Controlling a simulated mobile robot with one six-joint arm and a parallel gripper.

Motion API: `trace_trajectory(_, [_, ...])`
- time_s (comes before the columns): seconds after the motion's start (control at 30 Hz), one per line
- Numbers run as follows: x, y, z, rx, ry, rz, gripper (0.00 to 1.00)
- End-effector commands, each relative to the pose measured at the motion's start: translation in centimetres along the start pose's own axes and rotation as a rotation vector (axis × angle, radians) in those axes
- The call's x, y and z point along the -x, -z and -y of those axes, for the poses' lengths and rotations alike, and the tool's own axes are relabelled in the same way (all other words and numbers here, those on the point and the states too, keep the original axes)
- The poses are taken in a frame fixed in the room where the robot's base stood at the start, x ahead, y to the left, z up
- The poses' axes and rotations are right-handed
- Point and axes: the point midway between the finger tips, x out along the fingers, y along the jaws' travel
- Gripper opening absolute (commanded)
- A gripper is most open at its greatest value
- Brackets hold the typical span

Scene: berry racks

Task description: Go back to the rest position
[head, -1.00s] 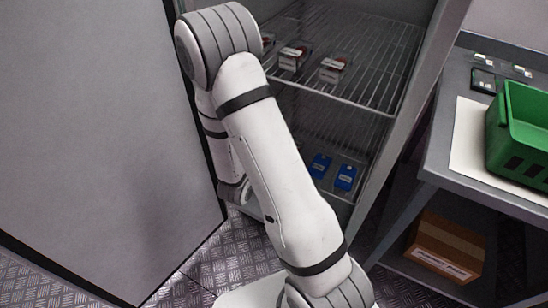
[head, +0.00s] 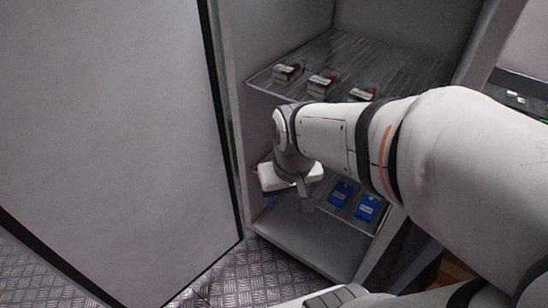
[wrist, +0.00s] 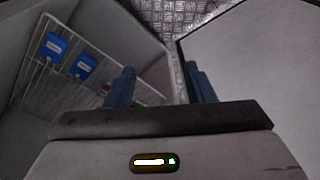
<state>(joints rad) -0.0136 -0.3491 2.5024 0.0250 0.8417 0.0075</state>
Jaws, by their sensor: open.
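My gripper (head: 289,202) is at the end of my arm, in front of the lower part of the open cabinet in the head view. In the wrist view its two blue fingers (wrist: 162,88) stand apart with nothing between them. My arm crosses the right half of the head view and hides part of the cabinet and most of what lies to its right.
The open cabinet has a wire upper shelf (head: 262,83) with several small berry packs (head: 322,85). Blue packs (head: 340,194) lie on the lower rack and show in the wrist view (wrist: 84,66). The open door (head: 110,130) stands left. Metal floor (head: 250,277) shows below.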

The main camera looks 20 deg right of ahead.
Motion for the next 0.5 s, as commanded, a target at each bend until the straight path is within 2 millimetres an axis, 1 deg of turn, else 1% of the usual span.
trace_trajectory(0.03, [0.49, -0.65, -0.36, 0.007, -0.012, 0.014, 0.49])
trace_trajectory(0.13, [0.83, -1.3, -0.77, 0.015, -0.025, 0.034, 0.49])
trace_trajectory(0.4, [0.88, -1.35, -0.76, 0.016, -0.025, 0.037, 0.49])
trace_trajectory(0.5, [1.45, -1.3, -0.67, 0.019, -0.021, 0.039, 0.49])
